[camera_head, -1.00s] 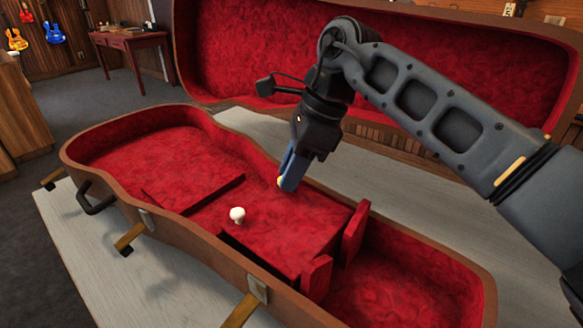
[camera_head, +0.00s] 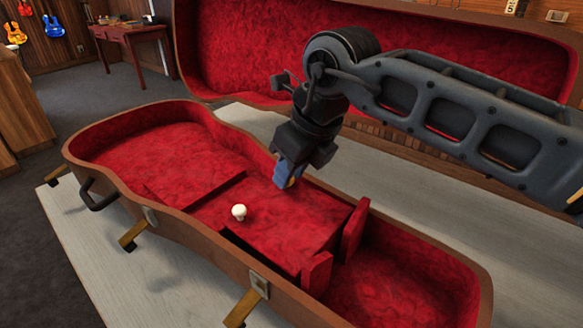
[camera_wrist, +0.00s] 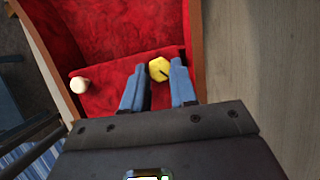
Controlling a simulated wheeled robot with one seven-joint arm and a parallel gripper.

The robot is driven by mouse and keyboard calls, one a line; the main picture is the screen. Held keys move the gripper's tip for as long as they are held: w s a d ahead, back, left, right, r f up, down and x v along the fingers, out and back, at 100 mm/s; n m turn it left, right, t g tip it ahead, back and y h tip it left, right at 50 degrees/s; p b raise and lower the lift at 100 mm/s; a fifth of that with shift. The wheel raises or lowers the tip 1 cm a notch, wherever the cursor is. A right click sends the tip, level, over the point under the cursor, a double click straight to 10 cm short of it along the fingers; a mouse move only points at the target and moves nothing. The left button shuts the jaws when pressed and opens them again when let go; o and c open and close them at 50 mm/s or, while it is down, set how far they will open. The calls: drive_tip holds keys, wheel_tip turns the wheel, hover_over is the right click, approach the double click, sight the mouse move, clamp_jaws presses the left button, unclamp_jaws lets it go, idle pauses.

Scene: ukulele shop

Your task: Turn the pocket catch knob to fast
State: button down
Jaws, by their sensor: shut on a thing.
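The pocket catch knob is a small yellow knob with a dark line on it, seen between my fingertips in the wrist view (camera_wrist: 158,69). In the head view my blue fingers hide most of it. My gripper (camera_head: 288,176) is shut on this knob, at the far edge of the red-lined pocket lid. The two blue fingers also show on either side of the knob in the wrist view (camera_wrist: 159,85). A white round knob (camera_head: 239,212) stands on the same lid, apart from my gripper; it shows at left in the wrist view (camera_wrist: 80,86). I see no readable fast marking.
The open instrument case (camera_head: 185,232) lies on a pale table (camera_head: 85,235), its red-lined lid (camera_head: 240,50) raised behind. Two upright red flaps (camera_head: 354,230) stand at the pocket's right end. Brass latches (camera_head: 243,307) stick out along the front rim. The case's right compartment is empty.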

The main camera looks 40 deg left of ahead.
drive_tip(key=m+b, duration=0.1)
drive_tip(key=m, duration=0.1)
drive_tip(key=m+t+b, duration=0.1)
drive_tip(key=m, duration=0.1)
drive_tip(key=shift+s+f+t+h, duration=0.1)
drive_tip(key=shift+s+t+h, duration=0.1)
drive_tip(key=shift+t+h, duration=0.1)
drive_tip(key=shift+s+a+m+t+h+b, duration=0.1)
drive_tip(key=shift+m+t+h+b, duration=0.15)
drive_tip(key=shift+m+b, duration=0.55)
drive_tip(key=shift+s+a+m+t+h+b, duration=0.15)
drive_tip(key=shift+m+t+b, duration=0.15)
drive_tip(key=shift+m, duration=1)
drive_tip(key=shift+w+d, duration=0.1)
drive_tip(key=c, duration=0.9)
unclamp_jaws()
drive_tip(key=v, duration=0.8)
